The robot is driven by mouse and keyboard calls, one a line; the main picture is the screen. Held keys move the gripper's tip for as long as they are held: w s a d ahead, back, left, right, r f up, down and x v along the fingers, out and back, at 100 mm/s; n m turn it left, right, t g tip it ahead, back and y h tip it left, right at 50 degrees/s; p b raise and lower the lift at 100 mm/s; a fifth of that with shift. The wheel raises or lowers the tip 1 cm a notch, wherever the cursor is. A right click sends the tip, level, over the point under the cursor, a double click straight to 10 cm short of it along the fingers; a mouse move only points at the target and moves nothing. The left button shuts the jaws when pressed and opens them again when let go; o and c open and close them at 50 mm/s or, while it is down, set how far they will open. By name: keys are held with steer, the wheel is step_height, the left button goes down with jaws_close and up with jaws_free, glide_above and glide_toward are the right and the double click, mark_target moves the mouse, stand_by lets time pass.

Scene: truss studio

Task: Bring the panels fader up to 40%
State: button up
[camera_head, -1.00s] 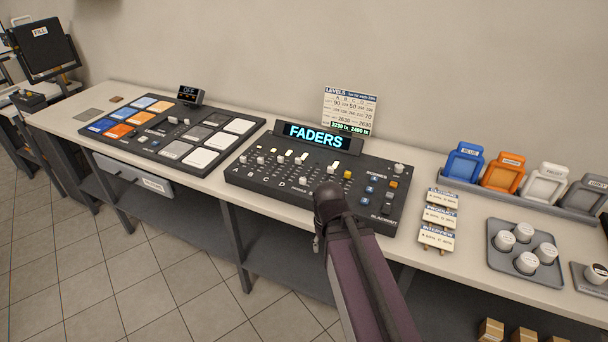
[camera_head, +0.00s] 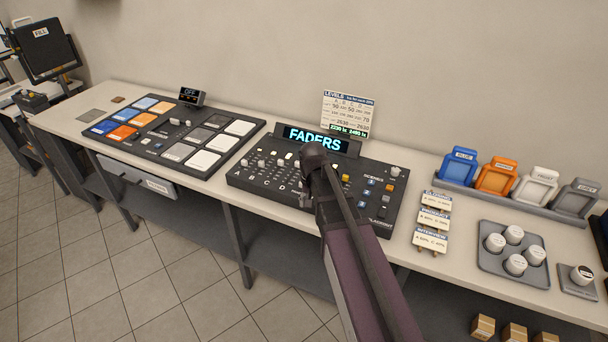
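The dark fader console (camera_head: 246,180) stands on the bench with a lit "FADERS" display (camera_head: 316,141) at its back. Small light fader knobs (camera_head: 262,163) show on its left part, above the letters A, B, C and D. The fader named panels cannot be picked out by label at this size. My arm reaches over the middle of the console and hides some of its faders. My gripper is at the arm's far end, over the console, largely hidden behind my wrist. Its fingers cannot be made out, nor any contact with a knob.
A levels card (camera_head: 348,113) stands behind the console. A pad panel (camera_head: 128,140) with coloured squares lies left. Scene cards (camera_head: 433,220), a grey tray (camera_head: 488,257) with white cups, and a rack (camera_head: 503,197) of coloured holders stand right.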

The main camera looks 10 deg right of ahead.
steer(key=w+r+m+p, duration=0.2)
steer(key=w+r+p, duration=0.1)
steer(key=w, duration=0.5)
steer(key=w+r+m+p, duration=0.2)
steer(key=w+r+p, duration=0.1)
steer(key=w, duration=0.5)
steer(key=shift+r, duration=0.8)
steer(key=shift+f, duration=0.2)
step_height(320, 180, down, 13)
steer(key=b, duration=1.3)
steer(key=shift+f+b, duration=0.2)
steer(key=shift+b, duration=0.15)
jaws_close()
